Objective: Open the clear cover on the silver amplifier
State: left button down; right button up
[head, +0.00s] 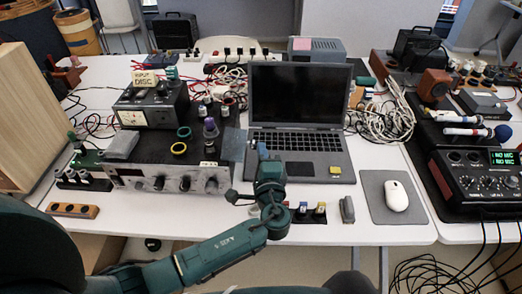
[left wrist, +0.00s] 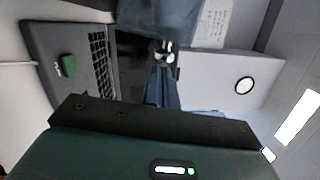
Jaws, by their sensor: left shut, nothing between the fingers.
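The silver amplifier (head: 172,183) stands left of the laptop in the head view, its knobbed front panel facing me. Its dark top carries several small items. A faint bluish, see-through panel (head: 232,146) shows at its right end; it looks like the clear cover, but its exact pose is hard to tell. My left gripper (head: 261,148) is shut and empty, just right of that panel, over the laptop's left edge. In the left wrist view its fingertips (left wrist: 165,52) are close together below a blue-grey surface I cannot identify. My right gripper is not in view.
An open laptop (head: 297,141) stands behind and right of my gripper. A mouse (head: 396,196) lies on a grey pad at right.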

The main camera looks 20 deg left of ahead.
aim_at(254, 142)
pick_arm(q)
jog(key=shift+r, duration=0.1)
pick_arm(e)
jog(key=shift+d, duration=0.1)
pick_arm(q)
jog(key=r+n, duration=0.1)
jog(key=a+r+n, duration=0.2)
jog(key=n, duration=0.1)
jog(key=shift+s+r+g, duration=0.25)
jog(key=shift+s+g, duration=0.05)
jog(key=shift+g, duration=0.1)
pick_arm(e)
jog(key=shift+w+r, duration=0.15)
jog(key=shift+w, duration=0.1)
pick_arm(q)
jog(key=shift+w, duration=0.1)
